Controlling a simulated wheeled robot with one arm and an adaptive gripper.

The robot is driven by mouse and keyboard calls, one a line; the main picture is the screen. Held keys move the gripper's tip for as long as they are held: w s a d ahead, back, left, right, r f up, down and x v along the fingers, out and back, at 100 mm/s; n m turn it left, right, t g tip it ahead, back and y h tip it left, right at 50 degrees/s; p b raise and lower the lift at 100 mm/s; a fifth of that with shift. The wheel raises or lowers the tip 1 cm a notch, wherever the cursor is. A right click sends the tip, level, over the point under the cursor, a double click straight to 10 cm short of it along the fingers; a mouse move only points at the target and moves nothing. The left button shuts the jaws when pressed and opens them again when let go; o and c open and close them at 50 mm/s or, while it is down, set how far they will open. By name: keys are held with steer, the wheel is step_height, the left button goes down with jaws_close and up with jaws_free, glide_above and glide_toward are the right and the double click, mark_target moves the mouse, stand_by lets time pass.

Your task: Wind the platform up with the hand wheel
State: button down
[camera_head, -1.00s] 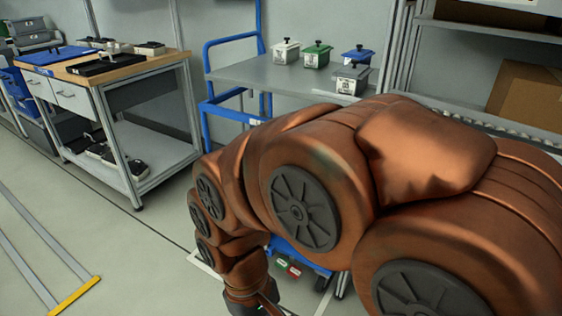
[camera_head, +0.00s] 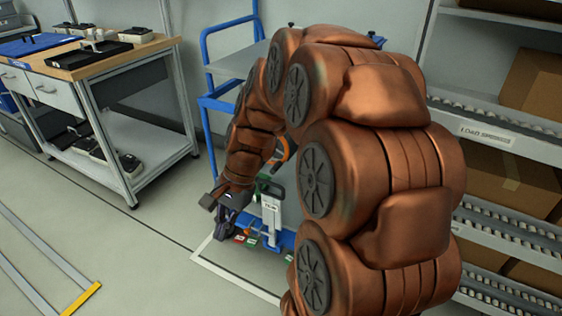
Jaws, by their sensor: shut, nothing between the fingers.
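The platform (camera_head: 238,62) is the grey top of a blue-framed lift cart, and most of it is hidden behind my arm. My gripper (camera_head: 217,216) is low in front of the cart, left of a white upright panel (camera_head: 271,212) with a small label. It is shut and holds nothing that I can see. I cannot clearly make out the hand wheel. A curved orange and black part (camera_head: 284,152) shows between my arm links, and I cannot tell whether it belongs to the wheel. A green part (camera_head: 265,187) sits by the panel's top.
A wood-topped workbench (camera_head: 100,62) with trays stands at the left. Roller shelves (camera_head: 500,130) with cardboard boxes stand at the right. Red and green tags (camera_head: 245,239) are low on the cart. A white line (camera_head: 235,279) marks the floor.

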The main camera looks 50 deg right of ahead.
steer(key=w+d+r+m+t, duration=0.1)
steer(key=w+d+m+t, duration=0.1)
steer(key=w+d+m, duration=0.4)
steer(key=m+t+h+p, duration=0.25)
steer(key=m+t, duration=0.35)
steer(key=m, duration=0.7)
glide_toward(277, 168)
steer(key=b+x, duration=0.1)
steer(key=x, duration=0.4)
steer(key=b+x, duration=0.1)
steer(key=x, duration=0.1)
steer(key=shift+w+d+f+b, duration=0.2)
steer(key=shift+w+b, duration=0.1)
steer(key=shift+w, duration=0.1)
steer(key=shift+w+a, duration=0.1)
steer(key=shift+w+a+f+p, duration=0.1)
steer(key=shift+w+f+p, duration=0.1)
steer(key=shift+p, duration=0.75)
steer(key=shift+f, duration=0.4)
steer(key=shift+a, duration=0.1)
